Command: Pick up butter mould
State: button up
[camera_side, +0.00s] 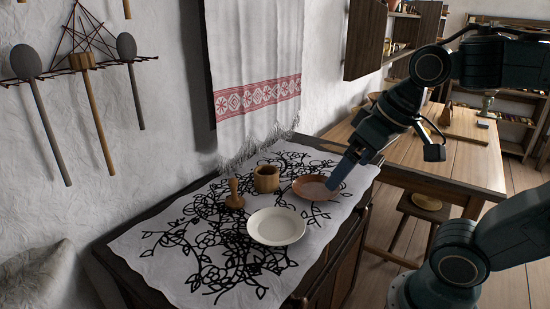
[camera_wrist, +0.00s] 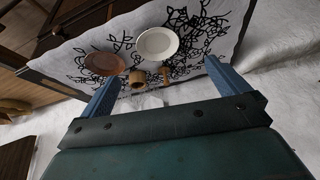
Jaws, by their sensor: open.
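The butter mould (camera_side: 235,195) appears to be the small turned wooden piece with an upright handle and round base. It stands on the patterned cloth, left of a wooden cup (camera_side: 266,179). In the wrist view the mould (camera_wrist: 165,77) shows small and distant, between my fingers in the picture. My gripper (camera_side: 342,180) is above the cloth's right side, by the brown plate, well apart from the mould. In the wrist view my gripper (camera_wrist: 160,70) has its two blue fingers wide apart, with nothing held.
A white plate (camera_side: 276,226) lies in front of the mould and cup. A brown plate (camera_side: 316,187) lies at right, near my gripper. A fringed towel (camera_side: 255,90) hangs behind on the wall. The cloth's (camera_side: 160,250) left front part is clear.

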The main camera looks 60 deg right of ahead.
jog(key=w+d+r+m+g, duration=0.1)
jog(key=w+d+r+m, duration=0.15)
jog(key=w, duration=0.25)
jog(key=w+d+r+m, duration=0.1)
jog(key=w+m, duration=0.2)
jog(key=w, duration=0.2)
jog(key=m+g, duration=0.4)
jog(key=m, duration=0.9)
send_over(267, 177)
jog(key=w+d, duration=0.3)
notch_tip(267, 177, down, 13)
jog(key=shift+n, duration=0.35)
jog(key=shift+s+f, duration=0.15)
jog(key=shift+f, duration=2.1)
jog(key=shift+s+f, duration=0.1)
jog(key=shift+f, duration=2.15)
jog(key=shift+f, duration=0.1)
jog(key=shift+f, duration=2.5)
jog(key=shift+c, duration=0.2)
